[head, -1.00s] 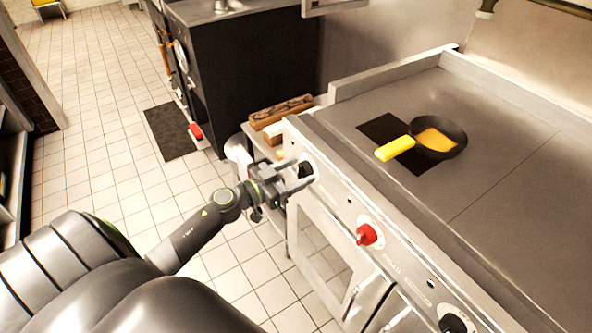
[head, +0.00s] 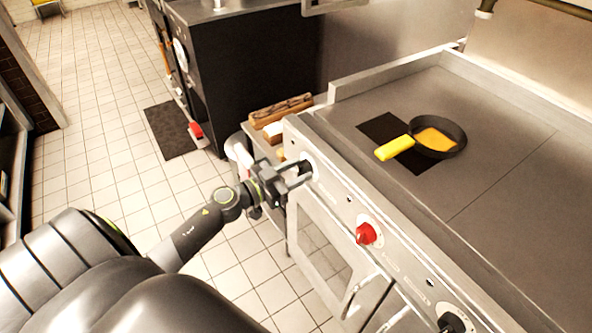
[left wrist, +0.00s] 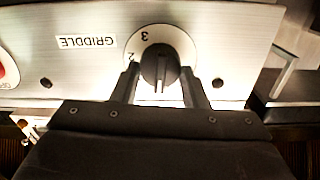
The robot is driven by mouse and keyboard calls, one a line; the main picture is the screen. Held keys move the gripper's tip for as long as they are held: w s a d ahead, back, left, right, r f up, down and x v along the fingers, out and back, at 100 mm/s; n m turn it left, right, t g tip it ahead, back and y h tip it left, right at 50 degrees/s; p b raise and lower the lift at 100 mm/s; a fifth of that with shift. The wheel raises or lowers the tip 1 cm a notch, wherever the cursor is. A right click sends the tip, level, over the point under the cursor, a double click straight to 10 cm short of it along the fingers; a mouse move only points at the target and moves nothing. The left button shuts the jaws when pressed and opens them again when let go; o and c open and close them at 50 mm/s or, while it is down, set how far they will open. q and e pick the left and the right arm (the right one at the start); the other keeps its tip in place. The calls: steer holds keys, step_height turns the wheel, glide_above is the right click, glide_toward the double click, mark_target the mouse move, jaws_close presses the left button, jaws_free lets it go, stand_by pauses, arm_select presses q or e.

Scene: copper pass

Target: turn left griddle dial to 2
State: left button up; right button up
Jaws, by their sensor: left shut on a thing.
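The left griddle dial (left wrist: 159,62) is a black knob on a round white plate, beside a label reading GRIDDLE that appears upside down in the left wrist view. Numerals 3 and 2 show on the plate at its upper left; other marks are hidden. A ridge on the knob runs vertically in that view, but I cannot tell which number it indicates. My left gripper (left wrist: 160,72) is shut on the knob, one finger on each side. In the head view my left gripper (head: 304,173) is at the far end of the front panel, mostly covering the dial.
A red knob (head: 366,233) and a black knob (head: 457,318) are farther along the panel. A pan with a yellow handle (head: 394,148) stands on the griddle top (head: 490,180). An oven door handle (head: 362,290) sticks out below.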

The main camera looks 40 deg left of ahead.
arm_select(q)
steer(key=m+p, duration=0.1)
steer(key=m, duration=0.3)
steer(key=shift+p, duration=0.3)
steer(key=m, duration=0.2)
steer(key=shift+d+m, duration=0.1)
steer(key=shift+m, duration=0.3)
steer(key=m, duration=0.2)
steer(key=shift+f+m, duration=0.1)
steer(key=shift+m, duration=0.2)
steer(key=m, duration=0.4)
steer(key=shift+s+d+f+m, duration=0.1)
steer(key=shift+m, duration=0.2)
steer(key=m+b, duration=0.1)
steer(key=m, duration=0.3)
steer(key=shift+f+m, duration=0.1)
steer(key=shift+m, duration=0.3)
steer(key=o, duration=1)
steer(key=shift+c, duration=0.2)
